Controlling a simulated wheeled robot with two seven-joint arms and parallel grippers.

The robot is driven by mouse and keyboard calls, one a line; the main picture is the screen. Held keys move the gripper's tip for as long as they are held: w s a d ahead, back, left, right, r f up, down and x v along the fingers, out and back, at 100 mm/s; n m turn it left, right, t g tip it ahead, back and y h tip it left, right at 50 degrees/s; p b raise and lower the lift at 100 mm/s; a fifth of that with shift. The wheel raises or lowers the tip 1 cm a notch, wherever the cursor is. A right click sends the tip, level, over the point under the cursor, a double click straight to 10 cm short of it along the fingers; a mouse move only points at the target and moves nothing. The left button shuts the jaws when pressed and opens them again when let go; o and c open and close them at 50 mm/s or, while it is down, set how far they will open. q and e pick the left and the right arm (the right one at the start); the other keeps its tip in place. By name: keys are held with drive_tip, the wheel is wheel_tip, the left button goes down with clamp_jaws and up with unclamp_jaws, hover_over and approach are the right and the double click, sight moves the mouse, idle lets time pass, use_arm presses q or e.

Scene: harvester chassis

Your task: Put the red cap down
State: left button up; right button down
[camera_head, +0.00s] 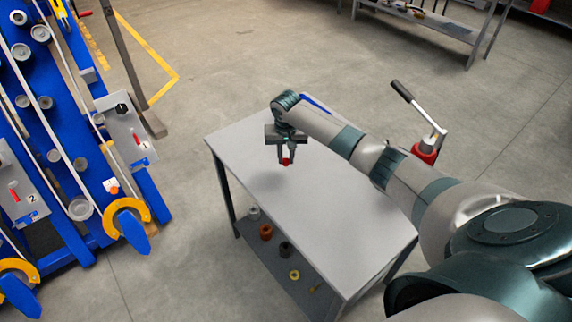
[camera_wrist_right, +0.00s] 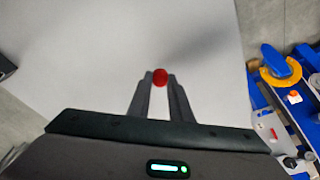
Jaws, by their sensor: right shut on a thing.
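The red cap (camera_head: 287,162) is small and round and sits between the fingertips of my right gripper (camera_head: 286,159). In the right wrist view the red cap (camera_wrist_right: 160,76) shows at the tips of the two dark fingers of the right gripper (camera_wrist_right: 160,80), which are shut on it. The gripper points down and holds the cap above the grey table top (camera_head: 330,220). A soft shadow lies on the table below it. My left gripper is in neither view.
The table's lower shelf holds several small round parts (camera_head: 265,232). A red tool with a long handle (camera_head: 425,152) stands beyond the table's right side. The blue harvester chassis (camera_head: 60,130) is on the left.

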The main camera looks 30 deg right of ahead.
sight(286, 161)
drive_tip(key=shift+f+p, duration=0.7)
drive_tip(key=shift+f, duration=1.3)
drive_tip(key=c, duration=1.6)
unclamp_jaws()
drive_tip(key=shift+r, duration=0.1)
drive_tip(key=r+b, duration=0.1)
drive_tip(key=r, duration=0.3)
drive_tip(key=s+r+b, duration=0.1)
drive_tip(key=r, duration=0.2)
drive_tip(key=a+r+b, duration=0.1)
drive_tip(key=r, duration=0.3)
drive_tip(key=shift+s+r, duration=0.35)
